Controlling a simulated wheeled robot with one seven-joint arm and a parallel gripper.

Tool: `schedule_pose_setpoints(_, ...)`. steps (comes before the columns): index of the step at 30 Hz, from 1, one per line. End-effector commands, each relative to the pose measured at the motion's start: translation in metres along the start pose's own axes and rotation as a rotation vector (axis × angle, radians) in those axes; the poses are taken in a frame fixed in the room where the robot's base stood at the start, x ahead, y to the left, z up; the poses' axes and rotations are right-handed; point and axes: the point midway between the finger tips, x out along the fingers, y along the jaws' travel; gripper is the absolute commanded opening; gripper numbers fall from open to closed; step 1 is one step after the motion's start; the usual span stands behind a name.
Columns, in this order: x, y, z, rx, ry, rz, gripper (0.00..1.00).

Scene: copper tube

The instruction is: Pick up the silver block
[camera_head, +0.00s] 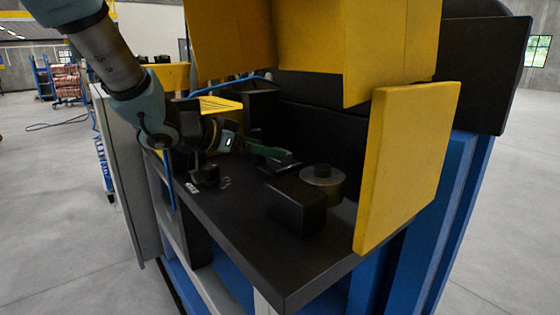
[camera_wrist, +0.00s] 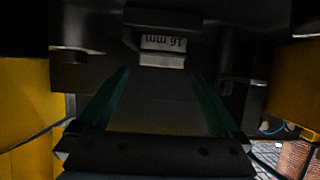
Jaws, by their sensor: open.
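In the wrist view, a grey-silver block (camera_wrist: 162,59) with an upside-down "16 mm" marking sits at the top centre, in or against a dark fixture. My gripper (camera_wrist: 158,74) has its two green fingers spread apart, with nothing between them. The block lies beyond the fingertips, roughly centred between them. In the head view, my gripper (camera_head: 278,154) reaches in low over the dark worktop from the left. The silver block cannot be made out clearly there among the dark parts by the fingertips.
The black worktop (camera_head: 262,258) carries a black box (camera_head: 297,207), a round grey part (camera_head: 322,184) and a small black knob (camera_head: 206,176). Yellow panels (camera_head: 408,165) stand at the right and hang above. The worktop's front corner is clear.

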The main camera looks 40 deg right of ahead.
Motion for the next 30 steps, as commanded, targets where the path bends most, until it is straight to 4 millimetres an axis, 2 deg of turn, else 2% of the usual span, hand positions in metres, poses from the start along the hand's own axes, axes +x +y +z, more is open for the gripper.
schedule_pose_setpoints(5, 0.015, 0.0, 0.001, 0.0, -0.001, 0.002, 1.0)
schedule_pose_setpoints(13, 0.051, -0.001, 0.002, 0.001, 0.0, 0.0, 1.0)
schedule_pose_setpoints(22, 0.055, -0.002, 0.002, 0.0, -0.001, -0.003, 1.0)
schedule_pose_setpoints(30, 0.055, -0.002, 0.002, 0.0, 0.0, -0.003, 0.7)
